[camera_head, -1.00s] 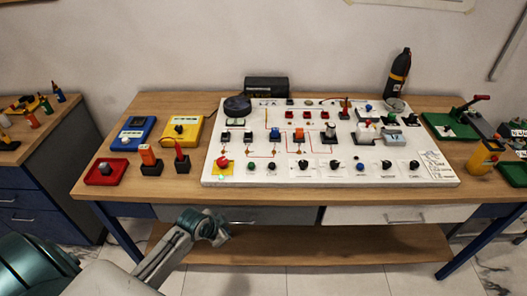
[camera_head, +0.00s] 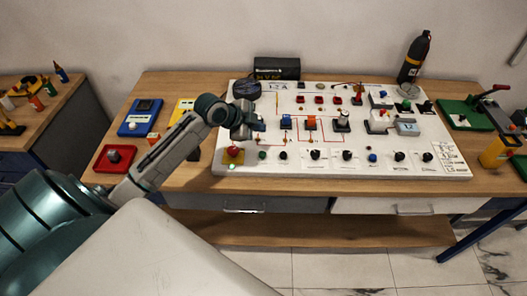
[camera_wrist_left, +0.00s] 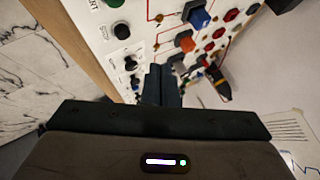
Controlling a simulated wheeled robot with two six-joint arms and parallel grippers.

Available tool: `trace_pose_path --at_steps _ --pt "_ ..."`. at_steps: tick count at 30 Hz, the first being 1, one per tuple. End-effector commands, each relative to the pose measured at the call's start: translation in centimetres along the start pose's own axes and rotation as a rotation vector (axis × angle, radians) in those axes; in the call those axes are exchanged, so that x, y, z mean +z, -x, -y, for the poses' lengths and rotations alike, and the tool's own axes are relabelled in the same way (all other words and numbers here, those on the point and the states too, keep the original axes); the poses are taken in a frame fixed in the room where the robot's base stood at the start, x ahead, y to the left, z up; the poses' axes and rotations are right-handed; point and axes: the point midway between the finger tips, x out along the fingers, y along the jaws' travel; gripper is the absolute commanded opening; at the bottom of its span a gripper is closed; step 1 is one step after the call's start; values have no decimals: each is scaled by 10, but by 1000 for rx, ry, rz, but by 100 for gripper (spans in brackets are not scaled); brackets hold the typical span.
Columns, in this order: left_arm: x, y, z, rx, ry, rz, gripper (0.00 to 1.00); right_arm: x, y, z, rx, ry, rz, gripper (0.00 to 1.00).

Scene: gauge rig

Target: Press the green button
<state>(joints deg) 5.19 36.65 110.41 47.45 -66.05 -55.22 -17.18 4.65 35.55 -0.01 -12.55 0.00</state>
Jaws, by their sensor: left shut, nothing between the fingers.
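A dark green round button (camera_head: 262,154) sits in the front row of the white panel (camera_head: 218,165), near its left end. In the left wrist view a green button (camera_wrist_left: 116,3) shows at the top edge, partly cut off. My left gripper (camera_head: 259,122) is shut and empty above the left part of the panel, behind the green button in the head view. In the left wrist view its closed fingers (camera_wrist_left: 161,82) point over the panel. I cannot tell its height above the panel. My right gripper is not in view.
Black knobs (camera_head: 316,154) continue rightward. Blue (camera_head: 286,121) and orange (camera_head: 310,122) switches stand behind. A black bottle (camera_head: 414,58) is at the back right.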

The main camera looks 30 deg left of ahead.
Motion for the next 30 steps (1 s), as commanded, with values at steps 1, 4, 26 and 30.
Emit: trace_pose_path --at_steps 1,4,26,30 --pt "0 0 0 0 0 0 0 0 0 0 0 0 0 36" --pt "0 0 0 0 1 1 0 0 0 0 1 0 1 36" --pt "35 -48 -36 1 1 2 0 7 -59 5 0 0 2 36" --pt "42 -58 -43 1 2 1 0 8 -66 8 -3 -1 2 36"
